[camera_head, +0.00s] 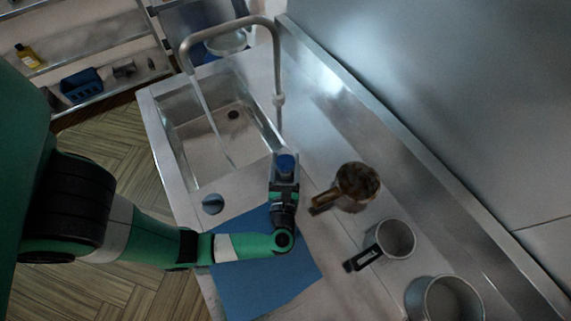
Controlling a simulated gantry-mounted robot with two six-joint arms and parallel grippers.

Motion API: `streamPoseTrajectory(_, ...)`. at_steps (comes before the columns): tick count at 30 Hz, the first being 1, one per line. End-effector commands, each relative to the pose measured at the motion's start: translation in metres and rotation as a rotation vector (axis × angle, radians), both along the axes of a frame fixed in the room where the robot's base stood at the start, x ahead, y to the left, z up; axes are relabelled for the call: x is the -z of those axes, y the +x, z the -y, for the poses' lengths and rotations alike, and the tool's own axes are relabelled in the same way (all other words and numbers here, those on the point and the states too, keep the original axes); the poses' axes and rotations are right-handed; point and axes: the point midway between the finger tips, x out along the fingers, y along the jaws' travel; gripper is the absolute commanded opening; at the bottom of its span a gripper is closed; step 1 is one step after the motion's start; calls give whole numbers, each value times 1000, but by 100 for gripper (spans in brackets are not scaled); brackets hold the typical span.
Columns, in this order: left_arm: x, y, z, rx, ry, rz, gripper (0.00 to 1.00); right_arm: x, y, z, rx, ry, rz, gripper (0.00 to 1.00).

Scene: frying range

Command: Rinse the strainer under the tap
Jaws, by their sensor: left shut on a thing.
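The tap (278,62) arches from the right side of the sink (207,153) over the basin. A thin pale line, like a stream of water (211,120), runs from its spout down into the basin. My right gripper is out of view.
A metal cup with a black handle (397,239) and a larger pot (446,300) stand at the near right. A blue mat (261,288) lies under my left forearm. A wall (450,110) bounds the counter on the right. Shelves (85,45) stand at far left.

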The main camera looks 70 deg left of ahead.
Motion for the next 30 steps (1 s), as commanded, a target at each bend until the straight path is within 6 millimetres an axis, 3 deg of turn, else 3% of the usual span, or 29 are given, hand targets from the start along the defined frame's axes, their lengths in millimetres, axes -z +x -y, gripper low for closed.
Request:
streamPoseTrajectory(19,-1,0,0,-60,2,2,13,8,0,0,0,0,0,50)
streamPoseTrajectory(20,-1,0,0,-60,2,2,74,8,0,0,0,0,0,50)
streamPoseTrajectory(24,-1,0,0,-60,2,2,98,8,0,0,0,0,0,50)
streamPoseTrajectory(30,-1,0,0,-59,2,2,98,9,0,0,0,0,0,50)
